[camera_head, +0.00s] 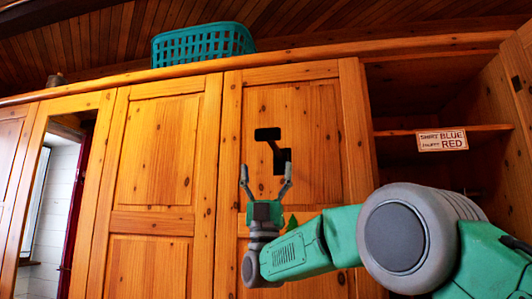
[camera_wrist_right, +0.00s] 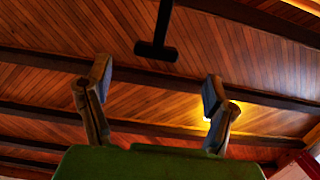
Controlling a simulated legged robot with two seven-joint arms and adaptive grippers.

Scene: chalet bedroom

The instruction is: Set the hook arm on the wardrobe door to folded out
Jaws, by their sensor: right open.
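The wardrobe door (camera_head: 310,105) is knotty orange wood with raised panels. On its upper panel is the black hook arm (camera_head: 274,146), with a dark mount (camera_head: 283,162) at its lower right and a short crossbar at its upper left end. I cannot tell for sure how far it stands out from the door. My right gripper (camera_head: 266,170) is open and empty, pointing up just below the hook arm. In the wrist view the fingers (camera_wrist_right: 155,82) are spread, and the black T-shaped hook arm (camera_wrist_right: 158,48) shows beyond and between them, apart from both. My left gripper is out of view.
A teal basket (camera_head: 203,44) sits on top of the wardrobe. At right, an open shelf (camera_head: 390,132) carries a sign (camera_head: 442,140). A mirrored door (camera_head: 48,200) is at left. My right arm crosses the lower right, in front of the wardrobe.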

